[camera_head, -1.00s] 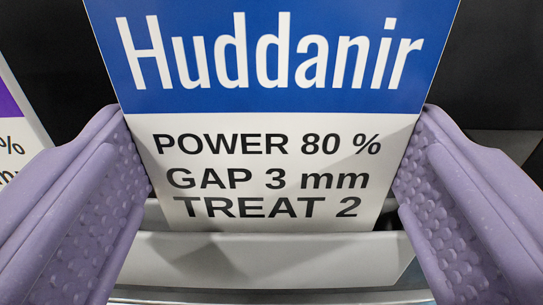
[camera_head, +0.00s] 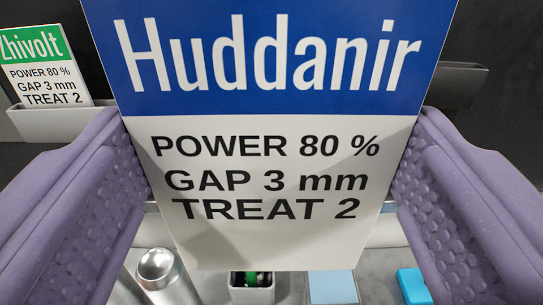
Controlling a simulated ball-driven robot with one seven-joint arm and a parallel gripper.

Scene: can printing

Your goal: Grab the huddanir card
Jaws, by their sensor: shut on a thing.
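The Huddanir card (camera_head: 270,160) has a blue top band with white lettering and a white lower part reading POWER 80 %, GAP 3 mm, TREAT 2. It stands upright and faces me in the middle of the view. My gripper (camera_head: 270,190) is shut on the card, with one lilac finger at its left edge and one at its right edge. The card's lower edge shows and is clear of any holder. The card hides much of what lies behind it.
A green-topped Zhivolt card (camera_head: 45,75) stands in a grey holder (camera_head: 55,121) at the upper left. Another grey holder (camera_head: 462,82) is at the right. Below are a metal can (camera_head: 158,268), a small white box (camera_head: 252,293), a light blue block (camera_head: 332,286) and a brighter blue item (camera_head: 413,285).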

